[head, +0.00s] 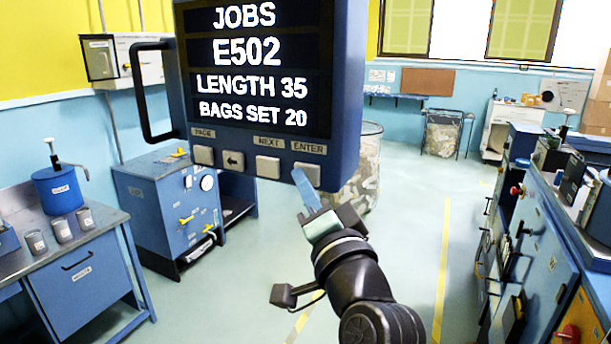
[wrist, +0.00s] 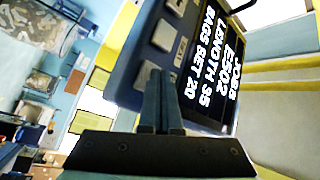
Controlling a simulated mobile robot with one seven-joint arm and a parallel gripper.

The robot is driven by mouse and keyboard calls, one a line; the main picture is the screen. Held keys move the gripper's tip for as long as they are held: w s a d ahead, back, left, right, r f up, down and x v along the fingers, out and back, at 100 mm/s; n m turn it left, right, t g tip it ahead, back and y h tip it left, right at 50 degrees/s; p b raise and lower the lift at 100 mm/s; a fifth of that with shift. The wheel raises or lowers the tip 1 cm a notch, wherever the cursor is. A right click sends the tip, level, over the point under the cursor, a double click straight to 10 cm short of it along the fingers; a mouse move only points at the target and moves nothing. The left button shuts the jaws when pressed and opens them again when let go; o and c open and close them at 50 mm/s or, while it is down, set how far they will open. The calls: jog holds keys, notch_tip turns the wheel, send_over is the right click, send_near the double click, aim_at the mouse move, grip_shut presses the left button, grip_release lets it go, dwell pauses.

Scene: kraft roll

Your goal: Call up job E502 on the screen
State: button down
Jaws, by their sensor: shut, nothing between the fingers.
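The screen (head: 255,106) is on a blue-framed panel in the upper middle of the head view. It reads JOBS, E502, LENGTH 35, BAGS SET 20. Below it are several pale buttons: one under PAGE (head: 203,155), an arrow button (head: 232,160), one under NEXT (head: 268,166) and one under ENTER (head: 307,173). My gripper (head: 302,178) is shut and empty, its blue fingertips just below the ENTER button. I cannot tell whether they touch it. In the wrist view the shut fingers (wrist: 160,80) point at the button row, and the screen (wrist: 222,70) lies sideways beyond them.
A black handle (head: 146,92) sticks out from the panel's left side. A blue cabinet (head: 160,205) and a workbench (head: 45,238) with cups stand at left. Blue machines (head: 545,240) line the right. The floor (head: 415,215) between is clear.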

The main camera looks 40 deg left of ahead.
jog(key=shift+w, duration=0.2)
dwell(0.6)
jog(key=shift+s+d, duration=0.15)
jog(key=shift+s, duration=0.65)
jog(key=shift+s+d+p, duration=0.2)
jog(key=shift+s, duration=0.6)
jog(key=shift+s+d+p, duration=0.15)
jog(key=shift+s+p, duration=0.1)
jog(key=shift+s, duration=0.6)
jog(key=shift+s+d+p, duration=0.2)
jog(key=shift+s, duration=0.6)
